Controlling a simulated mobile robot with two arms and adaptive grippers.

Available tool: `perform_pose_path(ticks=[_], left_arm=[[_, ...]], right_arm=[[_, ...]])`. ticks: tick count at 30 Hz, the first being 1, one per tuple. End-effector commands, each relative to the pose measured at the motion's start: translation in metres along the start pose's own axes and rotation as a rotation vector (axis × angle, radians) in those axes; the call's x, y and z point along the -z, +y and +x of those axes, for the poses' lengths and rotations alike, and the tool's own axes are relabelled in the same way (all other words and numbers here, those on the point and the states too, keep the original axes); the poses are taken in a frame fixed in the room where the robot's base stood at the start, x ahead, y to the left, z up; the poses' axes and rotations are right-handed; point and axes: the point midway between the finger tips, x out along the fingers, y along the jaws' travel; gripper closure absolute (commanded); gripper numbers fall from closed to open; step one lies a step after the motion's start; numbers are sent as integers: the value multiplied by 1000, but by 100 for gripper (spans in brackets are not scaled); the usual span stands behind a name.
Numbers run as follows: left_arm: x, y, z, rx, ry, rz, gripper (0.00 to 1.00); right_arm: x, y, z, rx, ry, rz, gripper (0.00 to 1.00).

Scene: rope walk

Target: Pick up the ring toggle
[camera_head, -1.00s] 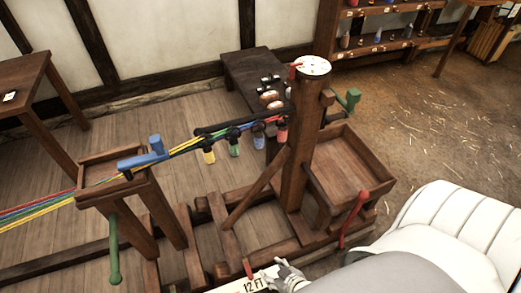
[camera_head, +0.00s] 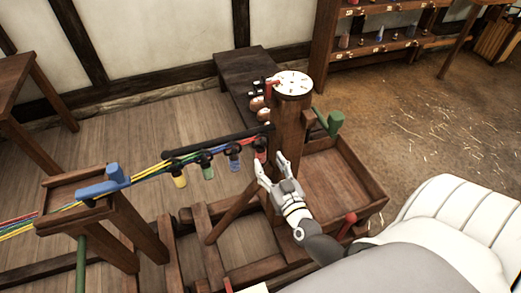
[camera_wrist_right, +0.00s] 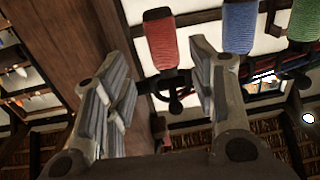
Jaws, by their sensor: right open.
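My right gripper (camera_head: 271,166) is open in the head view, its fingers pointing up just below the red bobbin (camera_head: 261,149) at the right end of the dark bar. In the right wrist view the fingers of my right gripper (camera_wrist_right: 160,75) stand apart with nothing held between them. The red bobbin (camera_wrist_right: 160,42) shows just beyond the fingertips, with a small dark ring-like part (camera_wrist_right: 177,104) at its dark mount, seen through the gap. I cannot tell for certain which part is the ring toggle. My left gripper is out of view.
Yellow (camera_head: 179,180), green (camera_head: 208,171) and blue (camera_head: 234,160) bobbins hang along the dark bar (camera_head: 215,140). A wooden post with a white dial (camera_head: 292,82) stands right behind the gripper. A wooden tray (camera_head: 335,185) is at the right. Coloured cords run left.

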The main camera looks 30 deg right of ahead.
Motion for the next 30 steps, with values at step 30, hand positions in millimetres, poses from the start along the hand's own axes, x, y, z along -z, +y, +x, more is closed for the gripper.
perform_pose_path(ticks=[30], left_arm=[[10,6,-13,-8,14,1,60]], right_arm=[[-3,-5,62,1,-2,1,57]])
